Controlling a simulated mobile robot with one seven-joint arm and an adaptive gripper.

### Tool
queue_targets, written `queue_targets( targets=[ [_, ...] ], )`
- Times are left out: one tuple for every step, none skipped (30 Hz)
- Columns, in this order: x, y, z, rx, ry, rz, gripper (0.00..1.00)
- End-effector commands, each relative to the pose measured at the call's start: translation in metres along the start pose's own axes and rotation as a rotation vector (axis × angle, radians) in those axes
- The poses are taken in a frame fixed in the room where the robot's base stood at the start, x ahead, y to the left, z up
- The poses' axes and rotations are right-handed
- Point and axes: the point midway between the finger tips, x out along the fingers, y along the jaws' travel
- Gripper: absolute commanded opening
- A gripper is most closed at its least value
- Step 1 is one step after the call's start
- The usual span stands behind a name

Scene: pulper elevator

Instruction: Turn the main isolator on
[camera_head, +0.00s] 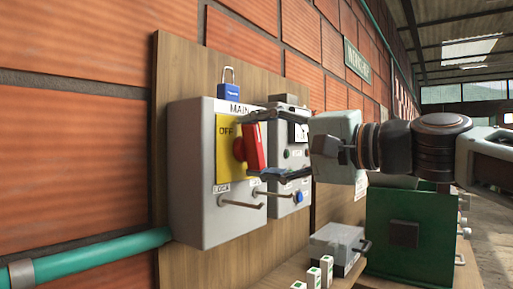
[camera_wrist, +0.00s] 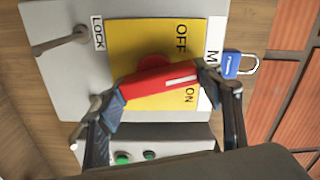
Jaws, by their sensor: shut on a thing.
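The main isolator is a red rotary handle (camera_head: 254,146) on a yellow plate (camera_head: 226,165) on the grey MAIN box (camera_head: 190,170). The plate reads OFF at its upper left in the head view. In the wrist view, which is turned sideways, the red handle (camera_wrist: 150,87) lies slightly tilted, its white mark between the OFF and ON labels. My gripper (camera_head: 254,144) is shut on the handle, one finger at its upper end and one at its lower end. It also shows in the wrist view (camera_wrist: 166,92). The handle's hub is partly hidden.
A blue padlock (camera_head: 228,90) stands on top of the MAIN box. Rods (camera_head: 240,204) stick out below the plate. A second grey box (camera_head: 291,150) with buttons adjoins on the right. A green machine (camera_head: 408,240) and a small grey box (camera_head: 338,245) stand on the right.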

Motion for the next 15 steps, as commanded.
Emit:
queue_targets(
  targets=[
    [0.0000, 0.0011, -0.0003, 0.036, 0.001, 0.003, 0.36],
    [-0.0002, 0.0012, -0.0005, 0.058, 0.001, 0.003, 0.36],
    [0.0000, 0.0013, -0.0005, 0.084, 0.001, 0.003, 0.36],
    [0.0002, 0.0013, -0.0005, 0.105, 0.001, 0.003, 0.36],
    [0.0002, 0.0015, -0.0006, 0.123, 0.001, 0.003, 0.36],
    [0.0002, 0.0017, -0.0007, 0.145, 0.001, 0.003, 0.36],
    [0.0001, 0.0016, -0.0006, 0.162, 0.000, 0.003, 0.36],
    [0.0002, 0.0016, -0.0004, 0.176, 0.000, 0.002, 0.36],
    [0.0002, 0.0017, -0.0003, 0.194, -0.001, 0.003, 0.36],
    [0.0001, 0.0018, -0.0003, 0.206, -0.001, 0.002, 0.36],
    [0.0000, 0.0018, -0.0004, 0.216, -0.001, 0.002, 0.36],
    [0.0000, 0.0018, -0.0005, 0.230, -0.001, 0.002, 0.36],
    [0.0000, 0.0018, -0.0005, 0.239, -0.001, 0.002, 0.36],
    [0.0001, 0.0019, -0.0005, 0.246, -0.001, 0.002, 0.36],
    [0.0002, 0.0020, -0.0004, 0.254, -0.001, 0.002, 0.36]
  ],
)
